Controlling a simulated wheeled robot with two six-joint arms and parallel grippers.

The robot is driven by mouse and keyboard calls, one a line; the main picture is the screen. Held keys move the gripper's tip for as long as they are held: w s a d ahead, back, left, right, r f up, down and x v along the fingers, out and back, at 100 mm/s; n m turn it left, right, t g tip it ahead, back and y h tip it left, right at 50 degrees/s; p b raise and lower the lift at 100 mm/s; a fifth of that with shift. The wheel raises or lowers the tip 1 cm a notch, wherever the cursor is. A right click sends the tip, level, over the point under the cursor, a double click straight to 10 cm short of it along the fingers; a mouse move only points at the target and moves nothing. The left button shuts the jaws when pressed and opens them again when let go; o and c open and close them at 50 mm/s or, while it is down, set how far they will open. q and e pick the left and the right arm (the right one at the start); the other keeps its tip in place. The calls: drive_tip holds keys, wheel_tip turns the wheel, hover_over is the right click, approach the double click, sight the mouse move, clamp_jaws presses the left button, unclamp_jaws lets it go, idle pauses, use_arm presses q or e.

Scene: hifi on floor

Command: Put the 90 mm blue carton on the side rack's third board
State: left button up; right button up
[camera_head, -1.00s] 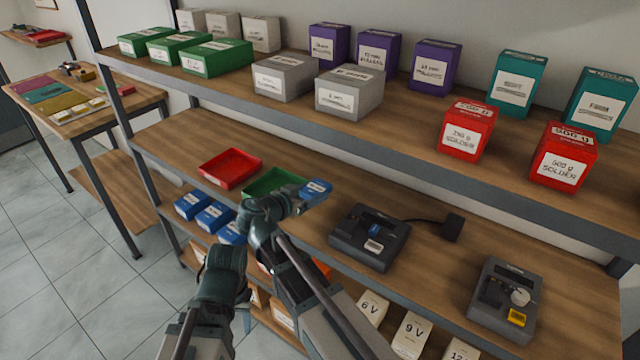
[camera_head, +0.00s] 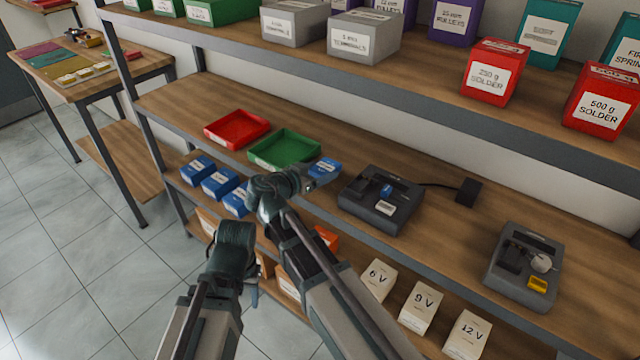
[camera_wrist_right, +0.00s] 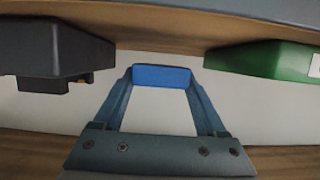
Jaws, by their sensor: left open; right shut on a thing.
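My right gripper (camera_head: 311,184) is shut on a blue carton (camera_head: 325,168) with a white label. It holds the carton in front of the large rack, between the green tray and the dark device in the picture. In the right wrist view the carton (camera_wrist_right: 162,76) sits between the two fingertips. My left gripper (camera_head: 252,292) hangs low at the left, pointing down, away from the rack's goods; its fingers are mostly hidden. Several blue cartons (camera_head: 220,182) stand on a lower board at the left. I cannot tell their sizes.
The rack's middle board (camera_head: 175,104) carries a red tray (camera_head: 238,143), a green tray (camera_head: 262,160) and two dark devices (camera_head: 380,222). White voltage boxes (camera_head: 420,308) stand lower. Red, grey and purple cartons fill the upper board (camera_head: 330,82). A wooden bench (camera_head: 125,72) stands at the far left.

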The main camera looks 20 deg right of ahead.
drive_tip(key=shift+f+b, duration=1.15)
drive_tip(key=shift+f, duration=0.4)
drive_tip(key=shift+f, duration=0.1)
drive_tip(key=shift+f, duration=0.15)
drive_tip(key=o, duration=1.4)
drive_tip(key=shift+r, duration=0.35)
